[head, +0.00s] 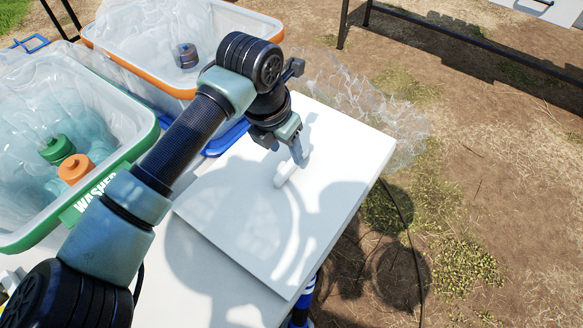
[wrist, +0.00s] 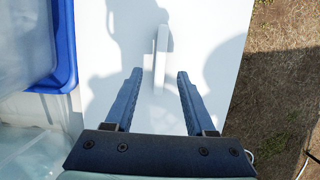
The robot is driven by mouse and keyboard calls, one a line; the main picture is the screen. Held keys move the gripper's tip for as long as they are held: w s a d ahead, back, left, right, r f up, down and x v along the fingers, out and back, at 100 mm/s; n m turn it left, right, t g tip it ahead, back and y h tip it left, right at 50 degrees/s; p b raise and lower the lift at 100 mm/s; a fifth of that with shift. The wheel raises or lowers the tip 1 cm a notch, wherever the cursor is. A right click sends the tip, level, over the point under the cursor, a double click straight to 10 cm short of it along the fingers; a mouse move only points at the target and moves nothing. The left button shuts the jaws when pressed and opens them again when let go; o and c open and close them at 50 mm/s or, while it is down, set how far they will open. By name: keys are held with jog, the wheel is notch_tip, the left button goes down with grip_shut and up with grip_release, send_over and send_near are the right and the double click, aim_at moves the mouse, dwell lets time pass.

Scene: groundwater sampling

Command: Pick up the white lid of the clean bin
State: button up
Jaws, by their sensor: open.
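The white lid (head: 235,215) is a broad flat panel with a pale upright handle (head: 288,173) near its middle. In the wrist view the lid (wrist: 215,30) fills the centre, and its narrow handle (wrist: 161,55) points up the picture. My gripper (head: 296,150) is above the lid close to the handle. In the wrist view my gripper (wrist: 158,75) is open, with the handle between and just beyond its two fingertips. Nothing is held. I cannot tell whether a finger touches the handle. What lies under the lid is hidden.
A green-rimmed bin (head: 150,135) marked WASHED holds green- and orange-capped items. An orange-rimmed bin (head: 92,42) holds a dark capped item (head: 186,56). A blue rim (wrist: 65,45) borders the lid's left. Clear plastic (head: 350,90) sticks out behind the lid. Open ground lies to the right.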

aim_at(291, 162)
jog(key=shift+b+x, duration=0.4)
jog(key=shift+x, duration=2.6)
grip_shut()
